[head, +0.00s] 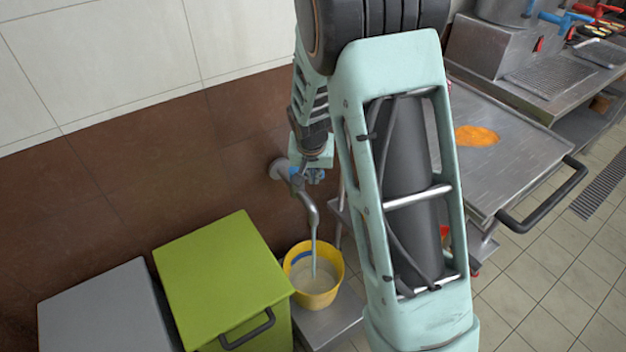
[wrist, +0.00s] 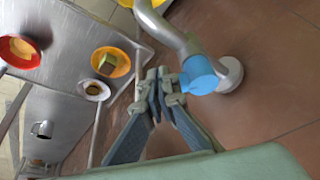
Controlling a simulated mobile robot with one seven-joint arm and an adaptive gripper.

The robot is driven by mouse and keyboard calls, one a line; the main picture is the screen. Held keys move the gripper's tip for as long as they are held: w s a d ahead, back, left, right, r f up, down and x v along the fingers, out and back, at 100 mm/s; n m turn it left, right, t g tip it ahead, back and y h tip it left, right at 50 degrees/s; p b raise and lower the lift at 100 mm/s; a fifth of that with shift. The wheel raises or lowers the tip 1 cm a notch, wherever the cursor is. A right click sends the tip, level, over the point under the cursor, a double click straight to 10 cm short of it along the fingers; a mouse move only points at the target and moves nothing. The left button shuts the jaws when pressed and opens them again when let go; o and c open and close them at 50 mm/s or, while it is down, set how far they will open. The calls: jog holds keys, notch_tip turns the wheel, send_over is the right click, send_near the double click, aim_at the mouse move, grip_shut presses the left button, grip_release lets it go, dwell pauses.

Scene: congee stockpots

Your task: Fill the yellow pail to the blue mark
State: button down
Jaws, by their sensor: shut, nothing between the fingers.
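The yellow pail (head: 332,298) stands upright on a low metal stand under the tap (head: 311,210). A pale stream runs from the spout into the pail, and cloudy liquid (head: 309,278) covers its bottom. The blue mark (head: 301,257) shows on the pail's inner wall, above the liquid surface. The tap's blue handle (wrist: 199,76) is close beside my gripper (wrist: 160,82) in the wrist view, by the wall. My gripper's fingertips are together with nothing between them; whether they touch the handle I cannot tell. The gripper also shows small in the head view (head: 315,174).
A green bin (head: 215,275) and a grey bin (head: 100,310) stand left of the pail. A metal cart (head: 510,170) with an orange patch is at right.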

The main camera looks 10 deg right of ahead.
jog(key=shift+w+d+n+y, duration=0.25)
jog(key=shift+d+n+y, duration=0.05)
jog(key=shift+n, duration=0.3)
dwell(0.4)
jog(key=n+p, duration=0.1)
jog(key=w+d+n+y+p, duration=0.1)
jog(key=n, duration=0.1)
jog(key=shift+w+d+r+p, duration=0.15)
jog(key=shift+w+p, duration=0.1)
jog(key=shift+p, duration=0.15)
jog(key=shift+w+n+y+p, duration=0.4)
jog(key=shift+w+n, duration=0.05)
jog(key=shift+n, duration=0.65)
jog(key=shift+w, duration=0.35)
jog(key=shift+s+a, duration=0.55)
